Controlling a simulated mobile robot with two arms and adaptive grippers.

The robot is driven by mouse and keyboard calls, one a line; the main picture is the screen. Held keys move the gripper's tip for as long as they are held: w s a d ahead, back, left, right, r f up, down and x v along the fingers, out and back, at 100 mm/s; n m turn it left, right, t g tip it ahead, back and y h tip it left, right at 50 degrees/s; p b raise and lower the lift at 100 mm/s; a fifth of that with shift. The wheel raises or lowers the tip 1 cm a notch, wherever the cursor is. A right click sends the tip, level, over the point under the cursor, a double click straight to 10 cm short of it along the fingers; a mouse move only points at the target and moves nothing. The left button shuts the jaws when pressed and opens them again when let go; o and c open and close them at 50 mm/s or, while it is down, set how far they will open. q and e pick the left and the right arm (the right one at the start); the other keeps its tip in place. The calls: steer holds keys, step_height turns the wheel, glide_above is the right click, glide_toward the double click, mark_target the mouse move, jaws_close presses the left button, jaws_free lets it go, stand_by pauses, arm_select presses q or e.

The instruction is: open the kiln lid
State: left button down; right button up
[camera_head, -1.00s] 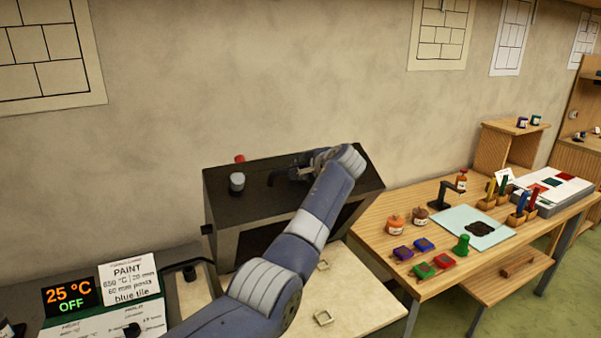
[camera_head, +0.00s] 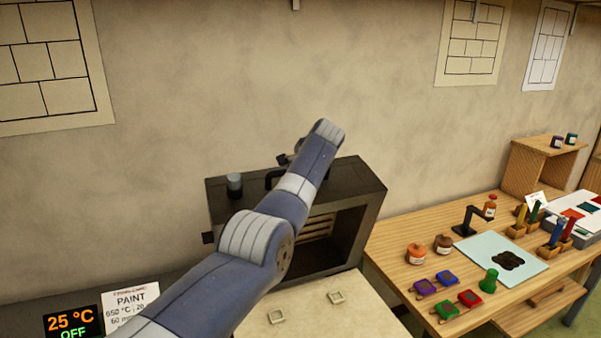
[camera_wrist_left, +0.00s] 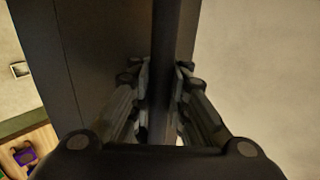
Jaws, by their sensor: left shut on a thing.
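The dark kiln lid (camera_head: 225,200) is tilted up in the head view, with its hollow underside open toward me and pale rungs (camera_head: 318,228) showing inside. Its dark handle (camera_head: 270,180) is on top, partly hidden by my left arm. My left gripper (camera_wrist_left: 160,85) is shut on a dark bar (camera_wrist_left: 175,40), which looks like the lid handle, in the left wrist view. A dark slab face (camera_wrist_left: 100,50) of the lid lies to its left there. In the head view my left arm crosses in front of the lid and hides most of the grip. My right gripper is not in view.
A pale surface (camera_head: 310,312) with small square pieces lies in front of the lid. The wooden worktable (camera_head: 400,250) with jars and coloured pads is to the right. A display (camera_head: 72,322) reads 25 °C, OFF.

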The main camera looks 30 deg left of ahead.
arm_select(q)
steer(key=shift+w+r, duration=0.15)
steer(key=shift+r, duration=0.35)
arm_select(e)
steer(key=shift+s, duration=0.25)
arm_select(q)
steer(key=c, duration=1.5)
jaws_free()
steer(key=shift+c, duration=0.2)
steer(key=shift+s+d, duration=0.25)
steer(key=shift+s, duration=0.05)
steer(key=shift+f, duration=0.15)
steer(key=v, duration=1.2)
